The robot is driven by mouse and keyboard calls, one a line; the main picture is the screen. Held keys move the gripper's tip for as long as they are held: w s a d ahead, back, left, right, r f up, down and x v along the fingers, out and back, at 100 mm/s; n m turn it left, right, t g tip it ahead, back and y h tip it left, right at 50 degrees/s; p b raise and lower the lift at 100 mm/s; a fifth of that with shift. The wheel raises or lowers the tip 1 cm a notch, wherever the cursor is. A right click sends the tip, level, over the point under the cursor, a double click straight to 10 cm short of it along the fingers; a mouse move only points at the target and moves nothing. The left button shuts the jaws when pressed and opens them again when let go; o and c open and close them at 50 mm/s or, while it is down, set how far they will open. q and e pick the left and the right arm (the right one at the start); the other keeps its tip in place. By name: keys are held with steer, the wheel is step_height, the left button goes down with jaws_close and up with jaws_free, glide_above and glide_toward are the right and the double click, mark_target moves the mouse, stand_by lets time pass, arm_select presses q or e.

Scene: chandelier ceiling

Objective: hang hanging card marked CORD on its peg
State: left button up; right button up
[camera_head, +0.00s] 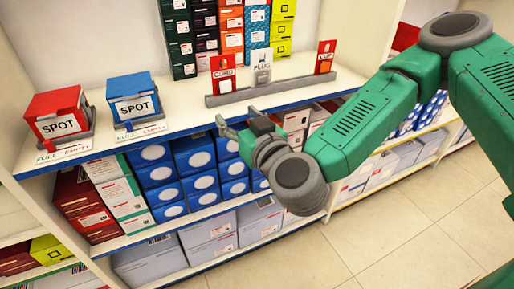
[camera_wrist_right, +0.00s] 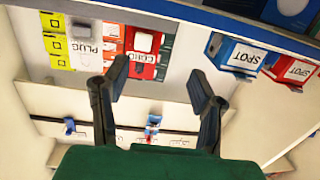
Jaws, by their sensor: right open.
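A red card marked CORD (camera_head: 223,78) stands upright at the left end of a grey rack (camera_head: 285,88) on the shelf top. It also shows in the wrist view, red with a white patch (camera_wrist_right: 140,65). A white card marked PLUG (camera_head: 262,70) and another red card (camera_head: 325,58) stand in the same rack. In the wrist view a long rail carries blue pegs (camera_wrist_right: 152,120). My right gripper (camera_head: 238,116) is open and empty in front of the shelf edge, below the CORD card; its spread fingers also show in the wrist view (camera_wrist_right: 158,72). My left gripper is out of view.
A red SPOT box (camera_head: 58,118) and a blue SPOT box (camera_head: 134,100) stand on the shelf's left part. Stacked cartons (camera_head: 230,30) stand behind the rack. Lower shelves hold blue boxes (camera_head: 195,160). The shelf top between the blue SPOT box and the rack is clear.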

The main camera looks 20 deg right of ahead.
mark_target(227, 88)
steer(key=shift+m+h, duration=0.3)
steer(key=shift+h, duration=0.1)
steer(key=w+d, duration=0.1)
steer(key=w, duration=0.2)
steer(key=w+d+b, duration=0.1)
steer(key=w, duration=0.6)
steer(key=shift+d+r+b, duration=0.3)
steer(key=shift+d+r, duration=0.05)
steer(key=shift+d, duration=0.05)
steer(key=shift+w, duration=0.3)
steer(key=shift+w+a, duration=0.5)
steer(key=shift+a, duration=0.1)
steer(key=shift+w+a, duration=0.3)
steer(key=shift+a, duration=0.05)
steer(key=shift+d+f, duration=0.1)
steer(key=shift+d, duration=0.55)
steer(key=c, duration=0.5)
steer(key=shift+a, duration=0.25)
arm_select(q)
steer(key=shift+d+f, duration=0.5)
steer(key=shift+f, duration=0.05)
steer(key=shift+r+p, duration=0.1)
steer(key=shift+p, duration=0.2)
